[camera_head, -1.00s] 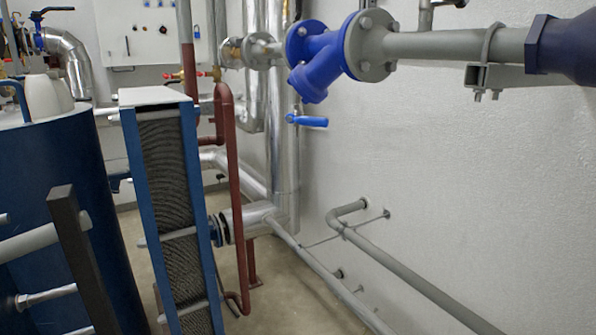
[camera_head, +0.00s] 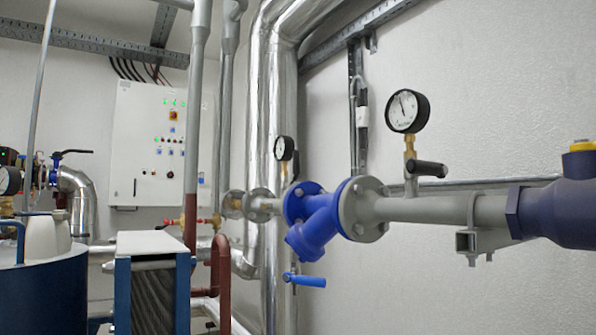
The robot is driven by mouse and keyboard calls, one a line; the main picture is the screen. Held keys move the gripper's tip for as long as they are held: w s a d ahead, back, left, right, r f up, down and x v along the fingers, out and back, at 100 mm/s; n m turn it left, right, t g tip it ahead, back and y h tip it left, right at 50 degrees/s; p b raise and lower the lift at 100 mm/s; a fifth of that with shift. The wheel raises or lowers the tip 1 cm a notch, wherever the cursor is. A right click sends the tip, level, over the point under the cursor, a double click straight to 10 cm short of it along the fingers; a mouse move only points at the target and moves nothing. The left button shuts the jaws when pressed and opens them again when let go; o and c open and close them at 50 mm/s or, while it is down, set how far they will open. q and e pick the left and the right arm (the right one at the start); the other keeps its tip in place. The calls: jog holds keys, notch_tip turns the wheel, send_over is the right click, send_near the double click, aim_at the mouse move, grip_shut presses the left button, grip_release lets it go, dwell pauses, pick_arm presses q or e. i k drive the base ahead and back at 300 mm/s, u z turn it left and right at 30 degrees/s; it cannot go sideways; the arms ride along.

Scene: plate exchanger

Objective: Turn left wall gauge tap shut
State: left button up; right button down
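Two dial gauges stand above the grey wall pipe (camera_head: 430,210). The left gauge (camera_head: 284,148) is small, with a black rim, seen at an angle in front of the silver insulated pipe. Its tap (camera_head: 285,180) is below it on a brass stem; a narrow dark part beside the stem may be its handle, but its position is too small to tell. The right gauge (camera_head: 407,110) is larger and nearer, with a white face. Its tap has a black handle (camera_head: 428,169) pointing sideways to the right, roughly along the pipe. Neither gripper is in view.
A blue strainer (camera_head: 316,224) with flanges sits in the pipe below the left gauge, with a blue lever (camera_head: 304,281) under it. The plate exchanger (camera_head: 152,285) and a blue tank (camera_head: 40,290) stand at left. A white cabinet (camera_head: 147,145) hangs behind.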

aim_at(296, 154)
jog(key=z, duration=0.15)
jog(key=i, duration=0.9)
